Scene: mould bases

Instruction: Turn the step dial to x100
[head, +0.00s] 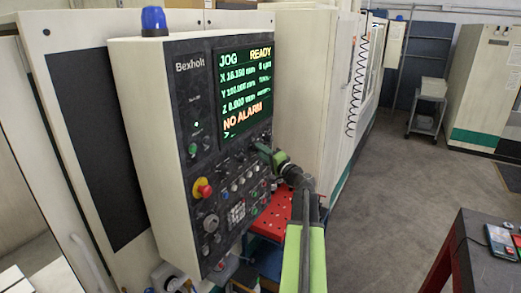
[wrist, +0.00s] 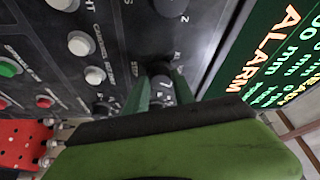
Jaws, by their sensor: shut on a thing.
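The step dial (wrist: 160,72) is a dark knob on the black control panel (head: 208,150), beside a label that reads as STEP in the wrist view. My gripper (wrist: 161,92) has its two green fingers on either side of the dial and is shut on it. In the head view my gripper (head: 268,154) reaches the panel's right edge below the screen, and the dial is hidden behind it. White marks show around the dial, but which setting it points to is too blurred to tell.
The screen (head: 245,90) reads JOG, READY and NO ALARM. A red emergency stop (head: 203,188) and several buttons and knobs crowd the panel. A red perforated surface (head: 272,215) lies below my arm. A dark-topped table (head: 480,255) stands right; the floor between is clear.

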